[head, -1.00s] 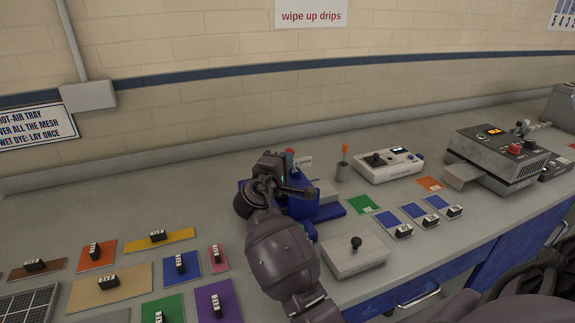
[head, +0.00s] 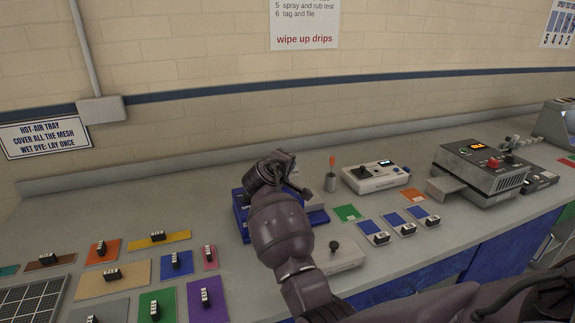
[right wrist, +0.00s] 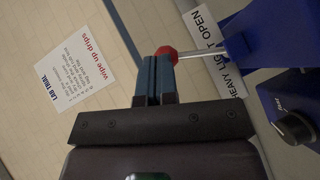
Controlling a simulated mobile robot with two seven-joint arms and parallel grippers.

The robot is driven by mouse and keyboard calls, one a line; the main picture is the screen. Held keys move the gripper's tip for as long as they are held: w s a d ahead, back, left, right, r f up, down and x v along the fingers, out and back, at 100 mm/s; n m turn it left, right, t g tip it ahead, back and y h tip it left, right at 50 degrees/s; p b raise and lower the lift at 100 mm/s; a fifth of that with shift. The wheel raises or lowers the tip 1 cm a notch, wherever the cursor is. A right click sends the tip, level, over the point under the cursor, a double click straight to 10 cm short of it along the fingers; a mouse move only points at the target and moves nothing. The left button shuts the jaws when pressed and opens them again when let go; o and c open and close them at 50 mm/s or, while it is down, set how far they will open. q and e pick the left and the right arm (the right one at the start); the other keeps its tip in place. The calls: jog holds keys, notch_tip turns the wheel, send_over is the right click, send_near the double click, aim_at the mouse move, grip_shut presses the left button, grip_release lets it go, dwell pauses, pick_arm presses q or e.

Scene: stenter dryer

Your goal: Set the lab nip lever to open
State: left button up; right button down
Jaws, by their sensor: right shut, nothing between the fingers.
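The lab nip is a blue machine (head: 241,218) on the bench, mostly hidden behind my right arm in the head view. Its lever shows in the right wrist view as a metal rod with a red knob (right wrist: 166,54), running to the blue body (right wrist: 252,38). A white label (right wrist: 207,30) behind it reads HEAVY, LIGHT, OPEN. My right gripper (right wrist: 157,62) is shut and empty, with its fingertips right beside the red knob; I cannot tell whether they touch. The lever is hidden in the head view. My left gripper is not in view.
A black dial (right wrist: 295,127) sits on the blue body. A grey box with a black knob (head: 335,245) stands right of my arm. A white instrument (head: 376,177) and a grey heated unit (head: 482,168) stand farther right. Colored swatches lie left, including an orange one (head: 102,252).

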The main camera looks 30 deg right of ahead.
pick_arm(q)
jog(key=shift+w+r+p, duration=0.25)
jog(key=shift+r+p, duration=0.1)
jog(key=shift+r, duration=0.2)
pick_arm(e)
jog(key=shift+d+f, duration=0.1)
jog(key=shift+d, duration=0.45)
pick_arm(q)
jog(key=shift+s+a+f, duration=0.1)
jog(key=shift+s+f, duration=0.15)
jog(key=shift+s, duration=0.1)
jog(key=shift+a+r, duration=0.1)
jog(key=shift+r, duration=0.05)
pick_arm(e)
jog(key=shift+s, duration=0.15)
